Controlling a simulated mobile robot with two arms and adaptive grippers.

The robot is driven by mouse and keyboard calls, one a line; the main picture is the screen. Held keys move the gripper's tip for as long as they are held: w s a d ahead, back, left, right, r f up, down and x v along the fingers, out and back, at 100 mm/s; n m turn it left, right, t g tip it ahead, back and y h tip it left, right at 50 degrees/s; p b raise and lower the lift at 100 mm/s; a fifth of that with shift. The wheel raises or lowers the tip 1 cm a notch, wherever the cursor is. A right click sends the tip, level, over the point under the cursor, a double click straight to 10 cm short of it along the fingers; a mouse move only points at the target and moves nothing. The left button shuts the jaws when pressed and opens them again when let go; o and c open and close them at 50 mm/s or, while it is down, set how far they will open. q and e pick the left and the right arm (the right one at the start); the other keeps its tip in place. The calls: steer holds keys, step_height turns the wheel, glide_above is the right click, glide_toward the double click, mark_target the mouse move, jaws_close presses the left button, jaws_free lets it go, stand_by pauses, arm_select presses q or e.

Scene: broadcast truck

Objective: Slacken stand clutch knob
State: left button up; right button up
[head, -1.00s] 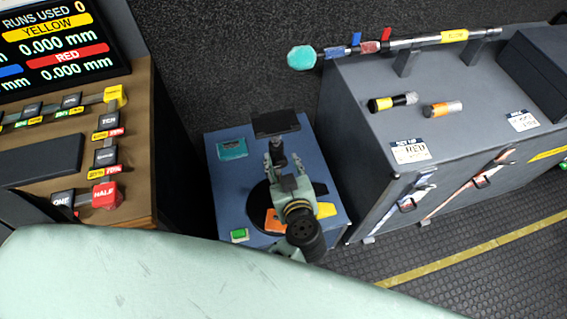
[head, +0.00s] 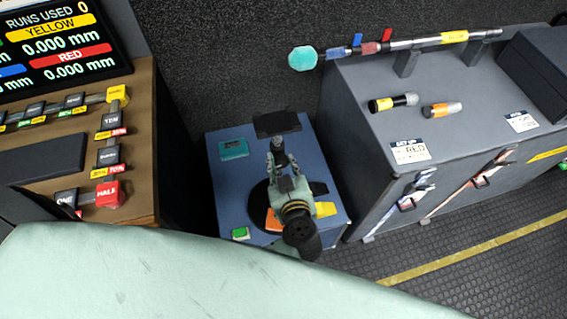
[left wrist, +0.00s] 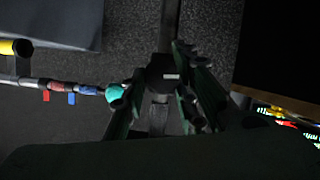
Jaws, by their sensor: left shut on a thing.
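The stand has a dark upright post with a black plate (head: 277,124) on top, and stands on a blue box (head: 240,180). My left gripper (head: 278,160) is at the post just below the plate, its fingers shut around a small dark part. In the left wrist view a black knob with a white mark (left wrist: 170,77) sits between the fingers, which hide part of it. I take this to be the clutch knob. My right gripper is not in view.
A grey case (head: 370,180) at the right carries a long pole (head: 400,44) on brackets and two short cylinders. A console (head: 140,100) with labelled blocks and a display is at the left. A pale green surface (head: 200,280) fills the front.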

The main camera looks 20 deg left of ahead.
arm_select(q)
steer(key=shift+d+r+n+t+h+p, duration=0.2)
steer(key=shift+n+t+h+p, duration=0.15)
steer(key=shift+p, duration=0.25)
steer(key=shift+a+n+h+p, duration=0.1)
steer(key=shift+n+h+p, duration=0.2)
steer(key=shift+n, duration=0.25)
steer(key=shift+f+n+t, duration=0.1)
steer(key=shift+n+t, duration=0.45)
steer(key=shift+n, duration=0.15)
steer(key=shift+n+t+h, duration=0.3)
steer(key=shift+n+h, duration=0.15)
steer(key=shift+n, duration=0.05)
steer(key=o, duration=1)
